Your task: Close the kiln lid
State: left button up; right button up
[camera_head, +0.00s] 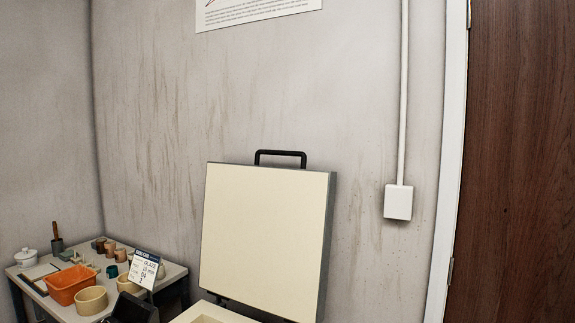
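The kiln lid (262,240) stands open, close to upright, in the lower middle of the head view. Its inner face is cream and its edge is grey. A black handle (280,154) sits on its top edge. Only a small cream part of the kiln body's rim (205,313) shows at the bottom edge, below the lid. The rest of the kiln is out of view. Neither of my grippers can be made out in this view.
A table (170,272) at the lower left holds an orange bin (69,284), cream bowls (90,300), a white lidded pot (26,257), several small cups and a label card (144,269). A wall box (398,202) and brown door (520,160) are at right.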

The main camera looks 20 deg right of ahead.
aim_at(266, 242)
jog(key=l+u, duration=0.15)
jog(key=l, duration=0.75)
jog(key=i+l, duration=0.1)
jog(key=l, duration=0.35)
jog(key=i+l+u, duration=0.15)
jog(key=l, duration=0.3)
